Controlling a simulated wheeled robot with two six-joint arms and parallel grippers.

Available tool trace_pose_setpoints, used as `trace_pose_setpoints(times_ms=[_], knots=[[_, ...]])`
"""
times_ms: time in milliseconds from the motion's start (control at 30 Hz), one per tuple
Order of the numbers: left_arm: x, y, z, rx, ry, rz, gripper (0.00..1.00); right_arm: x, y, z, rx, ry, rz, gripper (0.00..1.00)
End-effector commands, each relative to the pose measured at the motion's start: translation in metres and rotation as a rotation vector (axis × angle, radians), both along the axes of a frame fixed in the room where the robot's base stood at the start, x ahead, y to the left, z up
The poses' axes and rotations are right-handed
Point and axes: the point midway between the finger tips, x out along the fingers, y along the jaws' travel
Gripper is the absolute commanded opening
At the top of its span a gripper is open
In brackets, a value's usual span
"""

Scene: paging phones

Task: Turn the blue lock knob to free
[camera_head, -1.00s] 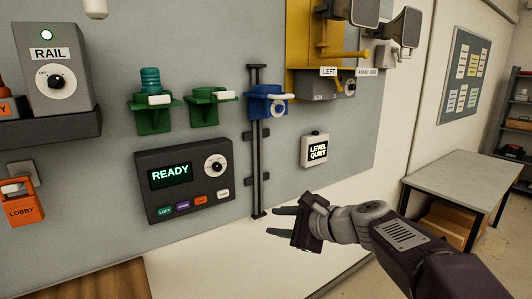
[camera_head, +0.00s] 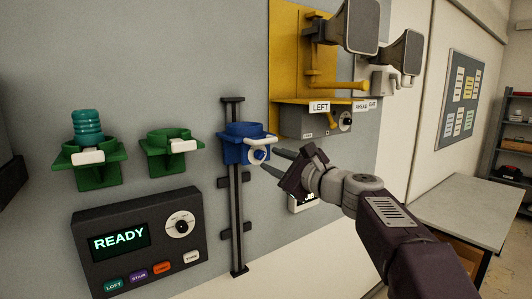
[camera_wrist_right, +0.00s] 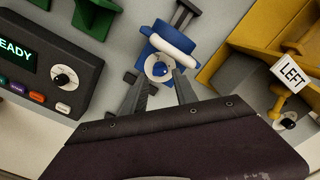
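The blue lock knob (camera_head: 260,154) sits on a white round dial at the front of a blue bracket (camera_head: 240,150), which is on a dark vertical rail (camera_head: 236,200). In the right wrist view, the knob (camera_wrist_right: 160,69) lies between and just beyond my fingertips, with a white bar above it. My right gripper (camera_head: 275,162) is open, its two fingers pointing at the knob from the right; in the wrist view the fingers (camera_wrist_right: 160,84) are spread on either side. I cannot tell whether they touch the dial. My left gripper is not in view.
Green brackets (camera_head: 172,150) hang left of the rail, one holding a teal ribbed cylinder (camera_head: 88,126). A READY panel (camera_head: 140,240) is below them. A yellow mount with horn speakers (camera_head: 358,24) and a LEFT label (camera_head: 319,107) stands right. A table (camera_head: 465,205) is farther right.

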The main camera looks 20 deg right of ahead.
Motion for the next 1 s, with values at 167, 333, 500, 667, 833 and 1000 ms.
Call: trace_pose_setpoints(times_ms=[167, 333, 500, 667, 833, 1000], knots=[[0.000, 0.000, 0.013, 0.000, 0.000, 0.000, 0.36, 0.028, 0.010, 0.003, -0.001, 0.000, 0.002, 0.35], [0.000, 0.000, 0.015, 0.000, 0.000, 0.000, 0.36, 0.036, 0.013, 0.000, 0.000, 0.000, 0.000, 0.35], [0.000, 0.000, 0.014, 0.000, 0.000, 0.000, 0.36, 0.036, 0.013, 0.000, -0.001, -0.001, -0.001, 0.35], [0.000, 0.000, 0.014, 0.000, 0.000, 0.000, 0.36, 0.036, 0.013, 0.000, -0.001, 0.000, -0.001, 0.00], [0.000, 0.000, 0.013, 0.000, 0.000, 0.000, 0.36, 0.036, 0.013, 0.000, -0.005, -0.002, 0.000, 0.00], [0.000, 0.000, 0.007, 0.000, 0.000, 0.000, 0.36, 0.036, 0.013, -0.002, -0.042, -0.016, -0.001, 0.00]])
